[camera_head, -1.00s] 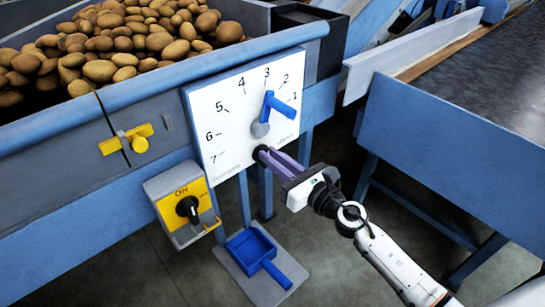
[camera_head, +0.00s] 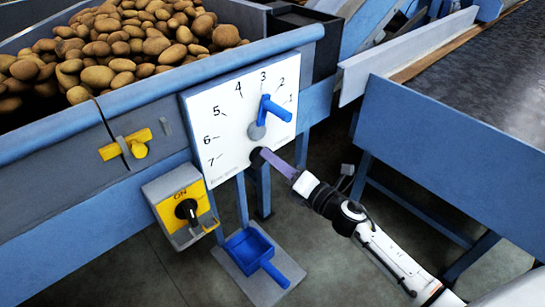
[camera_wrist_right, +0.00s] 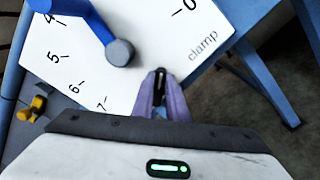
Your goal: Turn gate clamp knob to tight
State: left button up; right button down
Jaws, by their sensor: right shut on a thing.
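The gate clamp knob (camera_head: 256,157) is a small dark knob at the lower edge of the white dial plate (camera_head: 222,115). My right gripper (camera_head: 266,156) is shut on it, coming in from the lower right. In the wrist view the dark knob (camera_wrist_right: 160,84) sits between the purple fingers of my right gripper (camera_wrist_right: 162,95), and the word "clamp" shows on the plate beside it. The fingers hide part of the knob, and I cannot read its turn position. My left gripper is not in view.
A blue lever (camera_head: 275,110) on a grey hub stands on the dial above the knob. A yellow latch (camera_head: 126,145) and a yellow switch box (camera_head: 181,208) marked ON are at the left. A blue scoop-like pedal (camera_head: 250,248) is below. Potatoes fill the hopper above.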

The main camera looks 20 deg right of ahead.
jog(key=shift+d+f+m+p, duration=0.15)
jog(key=shift+m+p, duration=0.1)
jog(key=shift+m, duration=0.8)
jog(key=shift+a+f+m+p, duration=0.15)
jog(key=shift+m+p, duration=0.1)
jog(key=shift+m, duration=0.85)
jog(key=shift+d+f+m+p, duration=0.15)
jog(key=shift+m+p, duration=0.1)
jog(key=shift+m, duration=0.8)
jog(key=c, duration=1.7)
grip_release()
jog(key=shift+c, duration=0.2)
jog(key=v, duration=1)
jog(key=shift+s, duration=0.15)
